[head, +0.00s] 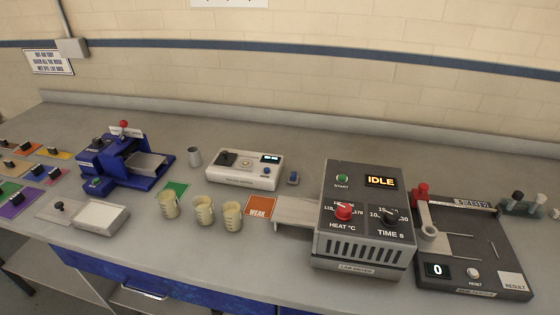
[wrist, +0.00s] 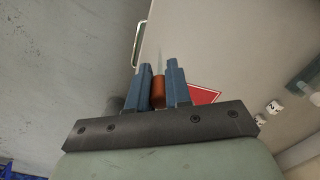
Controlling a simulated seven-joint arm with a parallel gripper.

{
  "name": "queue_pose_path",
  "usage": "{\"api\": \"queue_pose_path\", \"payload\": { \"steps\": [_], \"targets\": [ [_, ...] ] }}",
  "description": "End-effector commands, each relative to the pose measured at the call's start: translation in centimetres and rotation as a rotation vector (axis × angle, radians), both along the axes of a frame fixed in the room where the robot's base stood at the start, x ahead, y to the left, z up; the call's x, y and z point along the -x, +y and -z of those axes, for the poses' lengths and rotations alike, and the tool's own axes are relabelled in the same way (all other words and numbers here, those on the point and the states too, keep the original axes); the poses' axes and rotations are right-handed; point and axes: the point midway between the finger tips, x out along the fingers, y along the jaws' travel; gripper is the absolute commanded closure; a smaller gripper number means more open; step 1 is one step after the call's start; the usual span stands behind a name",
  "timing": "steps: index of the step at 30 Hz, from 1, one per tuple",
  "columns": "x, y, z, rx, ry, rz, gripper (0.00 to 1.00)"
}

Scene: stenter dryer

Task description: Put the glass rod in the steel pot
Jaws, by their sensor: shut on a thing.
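My gripper (wrist: 158,66) shows only in the wrist view. Its two blue fingers are shut on the glass rod, whose orange-brown end (wrist: 158,92) sits between them. A thin pale length of the rod seems to run on past the fingertips, but it is faint. The pot does not show in the wrist view, and the gripper and rod do not show in the head view.
Near the pot are the blue machine (head: 140,163), the white meter box (head: 245,170) and several beakers (head: 204,210). The grey dryer (head: 362,228) and dark test board (head: 475,255) stand at right. The bench (head: 300,160) behind them is clear. A red sign (wrist: 204,95) shows beside my fingers.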

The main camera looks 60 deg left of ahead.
Motion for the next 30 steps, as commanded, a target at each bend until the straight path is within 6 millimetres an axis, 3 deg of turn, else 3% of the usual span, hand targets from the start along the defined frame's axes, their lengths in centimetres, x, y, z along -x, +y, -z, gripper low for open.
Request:
{"api": "queue_pose_path", "payload": {
  "steps": [8,14,20,30],
  "targets": [
    [-0.1,0.2,0.0,0.000,0.000,-0.003,1.00],
    [-1.4,3.0,-0.3,0.000,0.000,-0.040,1.00],
    [-3.5,9.1,-0.9,0.000,0.000,-0.116,1.00],
    [-5.6,21.1,-1.7,0.000,0.000,-0.255,1.00]
  ]
}}
